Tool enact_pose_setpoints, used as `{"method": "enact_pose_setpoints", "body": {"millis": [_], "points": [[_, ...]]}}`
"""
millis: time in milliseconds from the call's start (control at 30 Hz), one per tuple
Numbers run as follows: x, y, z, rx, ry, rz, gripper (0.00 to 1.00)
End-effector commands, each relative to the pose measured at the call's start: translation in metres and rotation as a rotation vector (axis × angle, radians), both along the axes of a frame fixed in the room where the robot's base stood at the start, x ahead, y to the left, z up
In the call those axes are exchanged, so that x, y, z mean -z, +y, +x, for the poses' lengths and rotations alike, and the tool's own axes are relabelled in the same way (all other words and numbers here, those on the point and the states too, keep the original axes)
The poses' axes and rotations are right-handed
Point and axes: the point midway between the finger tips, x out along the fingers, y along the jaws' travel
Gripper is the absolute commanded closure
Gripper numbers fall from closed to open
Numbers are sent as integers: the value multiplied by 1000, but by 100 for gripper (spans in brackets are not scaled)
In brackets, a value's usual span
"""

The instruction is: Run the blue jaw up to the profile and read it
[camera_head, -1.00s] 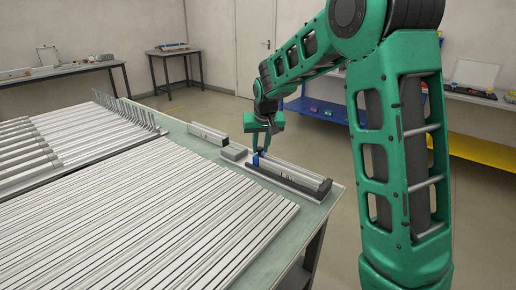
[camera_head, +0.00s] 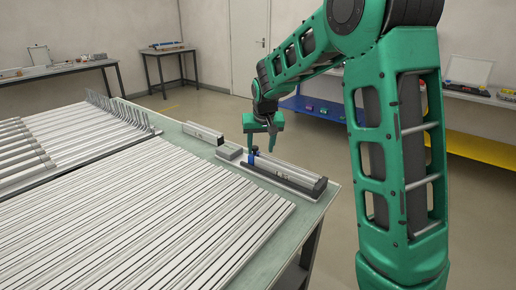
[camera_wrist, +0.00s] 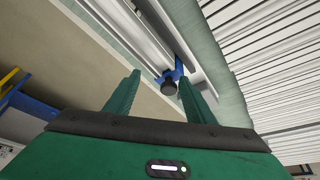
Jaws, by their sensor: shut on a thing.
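The blue jaw (camera_head: 253,154) sits at the left end of a measuring fixture (camera_head: 318,193) on the green bench. In the wrist view the blue jaw (camera_wrist: 181,72) shows a black round knob (camera_wrist: 168,84) just past my fingertips. My gripper (camera_head: 261,143) points down over the jaw; in the wrist view my gripper (camera_wrist: 160,77) has a finger to each side of the knob. It is shut on the blue jaw, though the contact is hard to see. A silver profile (camera_head: 290,172) lies lengthwise in the fixture. Its reading is too small to make out.
A grey block (camera_head: 230,151) and a longer silver-and-black piece (camera_head: 203,132) lie left of the fixture. Many profiles (camera_head: 140,210) cover the front of the bench, with upright pegs (camera_head: 120,110) behind. The bench's right edge runs close to the fixture.

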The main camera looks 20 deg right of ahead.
Motion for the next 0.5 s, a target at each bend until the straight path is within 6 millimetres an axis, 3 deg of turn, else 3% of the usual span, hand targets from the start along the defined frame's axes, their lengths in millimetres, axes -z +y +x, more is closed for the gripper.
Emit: {"method": "enact_pose_setpoints", "body": {"millis": [33,500], "points": [[-7,-6,-9,12,-3,-2,58],[-31,2,-16,3,-9,1,58]]}}
